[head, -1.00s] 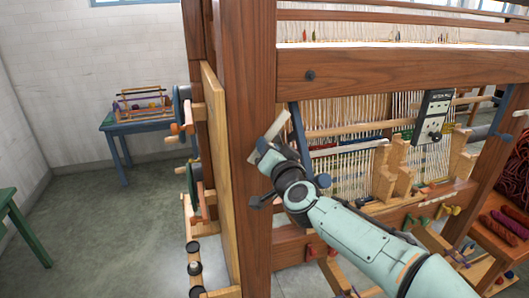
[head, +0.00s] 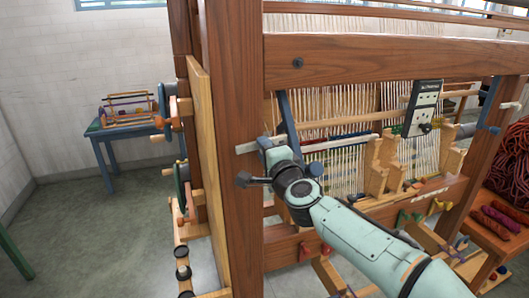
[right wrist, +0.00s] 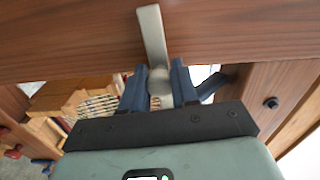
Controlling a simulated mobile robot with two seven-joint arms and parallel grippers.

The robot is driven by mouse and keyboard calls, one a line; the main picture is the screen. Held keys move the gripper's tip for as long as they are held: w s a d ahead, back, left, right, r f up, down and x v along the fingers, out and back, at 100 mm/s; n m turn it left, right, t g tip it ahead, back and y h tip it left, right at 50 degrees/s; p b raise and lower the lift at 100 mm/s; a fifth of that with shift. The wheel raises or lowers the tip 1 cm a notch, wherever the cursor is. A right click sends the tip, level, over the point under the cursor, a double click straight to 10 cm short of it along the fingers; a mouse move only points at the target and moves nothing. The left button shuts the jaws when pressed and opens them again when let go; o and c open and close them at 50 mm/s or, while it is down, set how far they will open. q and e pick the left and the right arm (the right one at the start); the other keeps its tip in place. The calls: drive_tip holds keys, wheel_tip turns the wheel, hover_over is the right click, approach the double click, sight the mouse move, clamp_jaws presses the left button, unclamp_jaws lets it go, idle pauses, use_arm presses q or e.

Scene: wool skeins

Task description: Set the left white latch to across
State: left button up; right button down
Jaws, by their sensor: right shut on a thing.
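The left white latch (head: 246,148) is a pale bar on the front of the loom's left wooden post. It lies nearly level across the post in the head view, with its left end slightly lower. My right gripper (head: 270,147) is at the latch and hides its right part. In the right wrist view, the blue fingers (right wrist: 160,85) are shut on the latch near its round hub, and the latch's long arm (right wrist: 152,35) extends beyond them over the brown wood. My left gripper is not in view.
Another white latch (head: 510,105) is on the right post.

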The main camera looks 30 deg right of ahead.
drive_tip(key=shift+f+m, duration=0.2)
drive_tip(key=shift+m, duration=0.3)
drive_tip(key=c, duration=0.9)
unclamp_jaws()
drive_tip(key=b+v, duration=0.1)
drive_tip(key=v, duration=1.2)
drive_tip(key=shift+s+a, duration=0.1)
drive_tip(key=shift+s, duration=0.05)
